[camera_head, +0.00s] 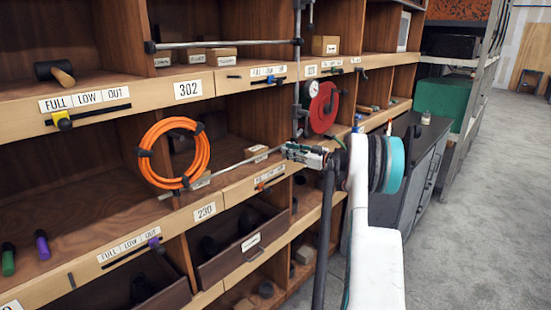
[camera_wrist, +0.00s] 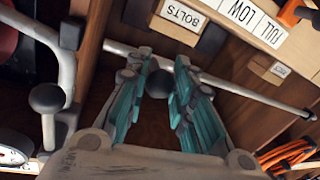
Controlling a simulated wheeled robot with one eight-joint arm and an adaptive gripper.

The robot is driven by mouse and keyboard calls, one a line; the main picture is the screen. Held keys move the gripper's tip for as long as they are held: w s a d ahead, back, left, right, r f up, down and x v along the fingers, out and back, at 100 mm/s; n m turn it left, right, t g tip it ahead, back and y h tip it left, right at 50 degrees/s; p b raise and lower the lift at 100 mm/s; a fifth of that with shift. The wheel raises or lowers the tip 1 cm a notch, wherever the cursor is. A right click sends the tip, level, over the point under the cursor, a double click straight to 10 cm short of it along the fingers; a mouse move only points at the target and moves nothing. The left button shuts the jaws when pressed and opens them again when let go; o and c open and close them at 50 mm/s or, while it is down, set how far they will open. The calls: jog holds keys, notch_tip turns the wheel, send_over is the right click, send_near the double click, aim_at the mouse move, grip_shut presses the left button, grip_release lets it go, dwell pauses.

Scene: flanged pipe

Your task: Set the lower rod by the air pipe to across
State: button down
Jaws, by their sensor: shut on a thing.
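The lower rod (camera_head: 235,165) is a thin grey bar, slanting from my gripper down-left along the shelf front, past the orange hose. In the wrist view the rod (camera_wrist: 245,90) runs to a black end at right. My gripper (camera_head: 308,155) is at the rod's right end, below the grey upright pipe (camera_head: 298,75). In the wrist view its two teal fingers (camera_wrist: 164,65) are closed about the rod, with a dark round knob between them. The upper rod (camera_head: 225,43) lies level higher up.
An orange hose coil (camera_head: 173,153) hangs left of my gripper, in front of the rod. A red hose reel (camera_head: 323,107) is just above. In the wrist view a grey bent pipe (camera_wrist: 68,75) with a dark knob stands close at left. Free floor (camera_head: 470,220) lies at right.

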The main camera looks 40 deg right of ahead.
jog(key=d, duration=0.4)
jog(key=shift+d, duration=0.4)
jog(key=c, duration=1.7)
grip_release()
jog(key=shift+r, duration=0.1)
jog(key=o, duration=0.4)
jog(key=shift+d, duration=0.25)
jog(key=shift+c, duration=0.2)
jog(key=shift+a, duration=0.1)
jog(key=v, duration=1.2)
